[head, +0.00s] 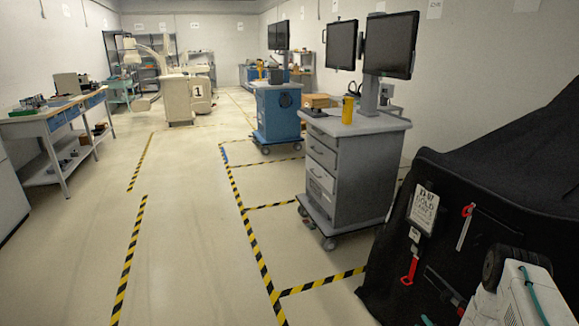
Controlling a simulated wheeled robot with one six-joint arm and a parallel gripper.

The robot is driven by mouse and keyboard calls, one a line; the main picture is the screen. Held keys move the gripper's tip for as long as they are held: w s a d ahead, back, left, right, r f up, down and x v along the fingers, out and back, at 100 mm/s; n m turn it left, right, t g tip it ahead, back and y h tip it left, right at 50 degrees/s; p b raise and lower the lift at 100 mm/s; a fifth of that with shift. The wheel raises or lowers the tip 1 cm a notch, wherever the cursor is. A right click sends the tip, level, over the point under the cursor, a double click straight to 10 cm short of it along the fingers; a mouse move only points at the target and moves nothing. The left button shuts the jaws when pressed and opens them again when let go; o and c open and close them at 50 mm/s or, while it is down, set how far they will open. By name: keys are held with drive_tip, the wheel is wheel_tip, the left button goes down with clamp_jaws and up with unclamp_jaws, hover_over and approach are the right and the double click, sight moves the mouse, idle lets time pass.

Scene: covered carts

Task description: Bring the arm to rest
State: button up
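My gripper is not visible in the head view. A white body with a teal strip and a dark round part (515,292) shows at the bottom right corner and looks like part of my arm. It is cut off by the picture edge. It overlaps a black covered cart (480,185) in the picture; I cannot tell whether they touch. The cover carries a white label card (423,208) and red-handled tools (410,270).
A grey drawer cart (345,170) with monitors and a yellow bottle (348,109) stands right of centre. A blue cart (277,112) is behind it. A workbench (55,125) lines the left wall. The floor aisle (190,220) between striped lines is clear.

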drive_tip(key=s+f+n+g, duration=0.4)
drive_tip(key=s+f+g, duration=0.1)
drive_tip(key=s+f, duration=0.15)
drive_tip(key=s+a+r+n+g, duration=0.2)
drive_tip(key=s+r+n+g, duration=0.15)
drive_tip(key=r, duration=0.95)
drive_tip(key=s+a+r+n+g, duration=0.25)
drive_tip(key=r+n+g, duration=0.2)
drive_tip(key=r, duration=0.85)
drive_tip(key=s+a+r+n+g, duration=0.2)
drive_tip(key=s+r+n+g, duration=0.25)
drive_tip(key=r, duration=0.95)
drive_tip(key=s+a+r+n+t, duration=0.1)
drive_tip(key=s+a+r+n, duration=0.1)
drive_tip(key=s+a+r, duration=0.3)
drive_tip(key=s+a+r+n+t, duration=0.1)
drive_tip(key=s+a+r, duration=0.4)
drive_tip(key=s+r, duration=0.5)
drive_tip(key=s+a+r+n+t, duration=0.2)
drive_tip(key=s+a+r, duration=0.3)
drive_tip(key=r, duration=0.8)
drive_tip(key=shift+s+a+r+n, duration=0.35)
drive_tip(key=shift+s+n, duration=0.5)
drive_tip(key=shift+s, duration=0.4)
